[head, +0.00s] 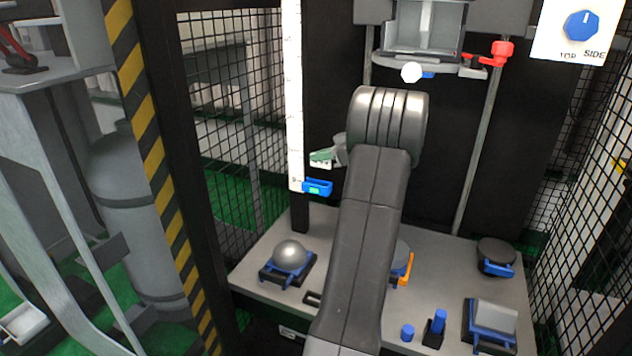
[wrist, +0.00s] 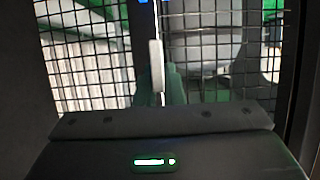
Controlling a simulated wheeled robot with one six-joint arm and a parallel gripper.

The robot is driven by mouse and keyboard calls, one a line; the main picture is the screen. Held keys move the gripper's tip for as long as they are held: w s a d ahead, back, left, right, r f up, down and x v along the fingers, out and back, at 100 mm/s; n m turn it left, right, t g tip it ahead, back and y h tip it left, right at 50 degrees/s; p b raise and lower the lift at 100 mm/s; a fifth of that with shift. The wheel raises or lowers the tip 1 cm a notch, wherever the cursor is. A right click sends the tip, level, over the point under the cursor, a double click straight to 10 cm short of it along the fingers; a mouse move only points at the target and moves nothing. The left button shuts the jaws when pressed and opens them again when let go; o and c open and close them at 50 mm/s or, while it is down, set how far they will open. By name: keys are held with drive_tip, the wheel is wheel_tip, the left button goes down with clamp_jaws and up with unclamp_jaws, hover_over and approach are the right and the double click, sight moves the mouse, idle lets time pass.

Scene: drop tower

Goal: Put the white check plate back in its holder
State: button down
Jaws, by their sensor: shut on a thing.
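My gripper (head: 323,157) is left of my arm in the head view, above the table and near the foot of the white scale. Its green fingers (wrist: 170,88) are shut on the white check plate (wrist: 157,66), which shows edge-on and upright in the wrist view. In the head view the plate is too small and covered to make out clearly. A blue bracket (head: 317,187) with a green mark sits at the scale's foot, just below my gripper. A small dark slotted block (head: 312,298) lies on the table's front edge; I cannot tell whether it is the plate's holder.
The grey table (head: 430,275) carries a silver ball (head: 290,254) in a blue cradle, a dark disc (head: 496,251), a grey block (head: 495,316) and small blue pieces. The white scale (head: 294,100) stands upright behind. Mesh fencing (head: 240,110) and a striped post (head: 150,150) bound the left side.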

drive_tip(key=shift+w+a+f+b, duration=0.25)
drive_tip(key=shift+a+f+b, duration=0.3)
drive_tip(key=shift+f, duration=0.3)
wheel_tip(320, 180, down, 3)
drive_tip(key=shift+f+b, duration=0.15)
drive_tip(key=shift+b, duration=0.65)
drive_tip(key=shift+a+f+p, duration=0.2)
drive_tip(key=shift+f+p, duration=0.1)
drive_tip(key=shift+f, duration=0.5)
drive_tip(key=shift+f, duration=0.1)
drive_tip(key=c, duration=1.5)
unclamp_jaws()
drive_tip(key=shift+f, duration=0.1)
drive_tip(key=shift+c, duration=0.2)
drive_tip(key=b, duration=0.2)
drive_tip(key=shift+f+b, duration=0.3)
drive_tip(key=shift+b, duration=0.1)
